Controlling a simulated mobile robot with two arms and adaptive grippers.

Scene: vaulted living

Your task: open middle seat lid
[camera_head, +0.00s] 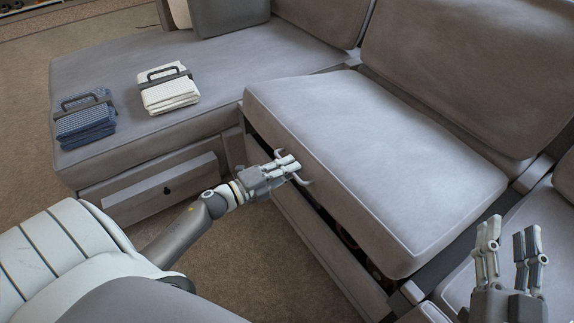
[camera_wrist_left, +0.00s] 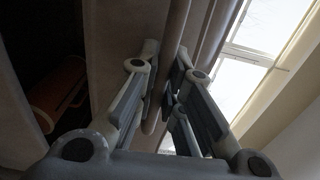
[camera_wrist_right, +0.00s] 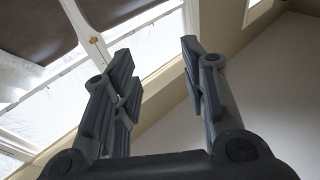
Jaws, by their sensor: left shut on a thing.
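The middle seat lid (camera_head: 370,160) is a grey cushioned panel, tilted up at its front with a dark gap under its front edge. My left gripper (camera_head: 294,170) is shut on this handle. In the left wrist view, the handle bar (camera_wrist_left: 168,75) runs between the fingers, and a dark opening with a brownish-orange thing (camera_wrist_left: 60,92) inside shows at the left. My right gripper (camera_head: 510,235) is raised over the right seat, fingers apart and empty; it also shows in the right wrist view (camera_wrist_right: 158,55).
The left seat (camera_head: 215,75) bears a folded blue cloth (camera_head: 86,120) and a folded white cloth (camera_head: 168,88), each with a dark handle-like frame. A drawer front (camera_head: 160,190) juts out below it. The backrest (camera_head: 465,70) stands behind the lid. Carpet is clear in front.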

